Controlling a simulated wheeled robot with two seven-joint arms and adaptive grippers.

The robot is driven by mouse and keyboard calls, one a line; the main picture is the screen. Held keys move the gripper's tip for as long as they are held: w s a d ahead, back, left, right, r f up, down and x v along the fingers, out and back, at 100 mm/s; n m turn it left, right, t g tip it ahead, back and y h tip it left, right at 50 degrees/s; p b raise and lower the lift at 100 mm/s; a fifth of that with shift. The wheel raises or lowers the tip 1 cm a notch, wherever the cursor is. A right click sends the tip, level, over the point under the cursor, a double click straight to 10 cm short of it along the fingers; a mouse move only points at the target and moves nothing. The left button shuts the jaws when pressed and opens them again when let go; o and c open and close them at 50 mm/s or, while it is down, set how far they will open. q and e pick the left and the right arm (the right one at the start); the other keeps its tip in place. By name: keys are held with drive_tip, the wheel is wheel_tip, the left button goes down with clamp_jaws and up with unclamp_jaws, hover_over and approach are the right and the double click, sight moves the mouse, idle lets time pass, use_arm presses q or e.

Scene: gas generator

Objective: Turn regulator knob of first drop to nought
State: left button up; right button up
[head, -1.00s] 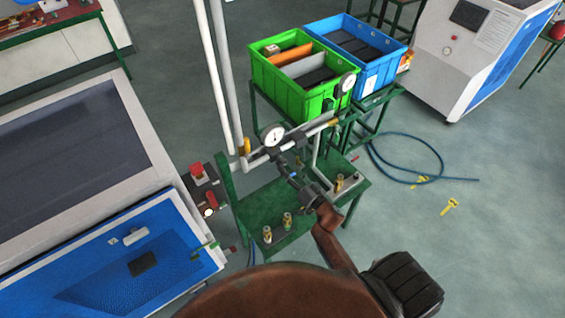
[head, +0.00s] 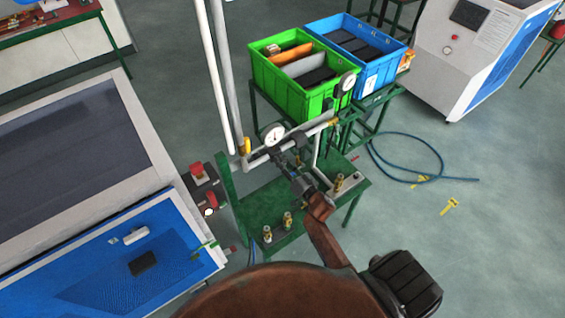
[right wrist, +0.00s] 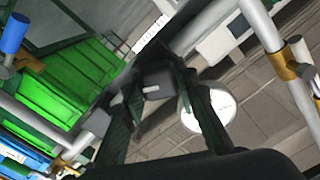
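The first drop's regulator, with a dark knob, sits on the grey pipe beside a round white gauge (head: 274,135). In the right wrist view the dark knob (right wrist: 156,84) lies ahead, between the two fingertips, and the gauge (right wrist: 208,111) is partly behind the right finger. My right gripper (head: 289,163) is below the pipe in the head view, its fingers pointing up towards the regulator. In the right wrist view the gripper (right wrist: 158,95) is open, its fingers apart. I cannot tell whether they touch the knob. My left gripper is not in view.
A second gauge (head: 347,84) stands farther right on the pipe. Brass valves (head: 287,220) stand on the green stand (head: 252,205) under my right arm. Green (head: 300,97) and blue (head: 381,65) crates are behind. A blue hose (head: 436,160) lies on the floor at right.

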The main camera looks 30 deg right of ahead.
drive_tip(key=c, duration=0.5)
